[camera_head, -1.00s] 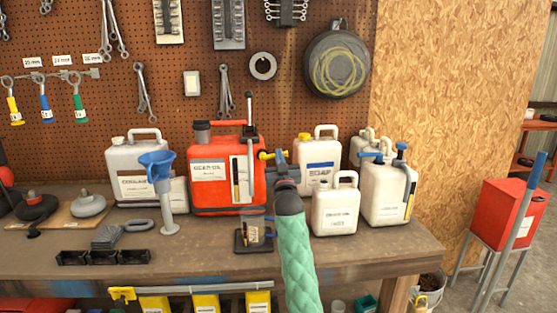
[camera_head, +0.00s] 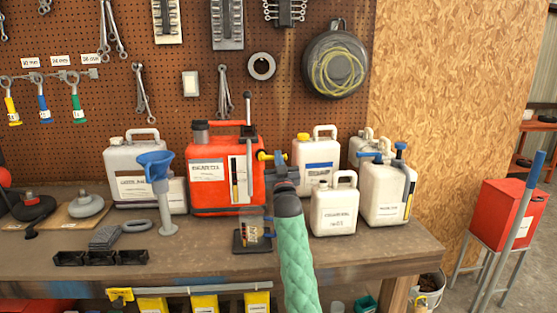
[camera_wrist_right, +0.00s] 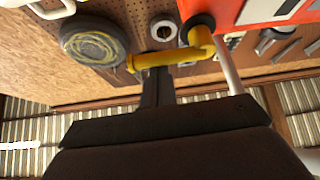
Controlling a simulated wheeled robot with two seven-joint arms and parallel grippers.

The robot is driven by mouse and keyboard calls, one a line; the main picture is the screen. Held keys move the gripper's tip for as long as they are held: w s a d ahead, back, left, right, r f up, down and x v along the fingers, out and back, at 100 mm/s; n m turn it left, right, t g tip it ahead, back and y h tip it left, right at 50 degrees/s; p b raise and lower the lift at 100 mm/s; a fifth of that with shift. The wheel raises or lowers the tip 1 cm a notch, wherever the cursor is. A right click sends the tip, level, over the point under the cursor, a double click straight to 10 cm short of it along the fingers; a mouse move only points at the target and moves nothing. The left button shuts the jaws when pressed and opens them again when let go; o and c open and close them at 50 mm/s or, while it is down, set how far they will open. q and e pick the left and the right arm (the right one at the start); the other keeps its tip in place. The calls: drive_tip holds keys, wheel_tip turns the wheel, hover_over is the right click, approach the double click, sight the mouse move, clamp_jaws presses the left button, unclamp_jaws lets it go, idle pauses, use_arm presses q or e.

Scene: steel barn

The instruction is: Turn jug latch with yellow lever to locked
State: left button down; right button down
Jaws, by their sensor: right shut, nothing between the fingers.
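The orange-red jug (camera_head: 228,165) stands on the workbench with a white label on its front. Its yellow lever (camera_head: 272,156) sticks out from the right side of the jug, near the top. My right gripper (camera_head: 281,162) is shut and empty, right at the lever. In the wrist view the gripper fingers (camera_wrist_right: 158,80) are together just below the lever; I cannot tell whether they touch it. My left gripper is not in view.
White jugs (camera_head: 334,207) stand close to the right of my right arm. A blue funnel (camera_head: 156,168) stands left of the red jug. A small dark stand (camera_head: 250,243) sits in front of it. The pegboard (camera_head: 290,115) is behind.

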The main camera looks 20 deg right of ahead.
drive_tip(key=shift+s+f, duration=0.1)
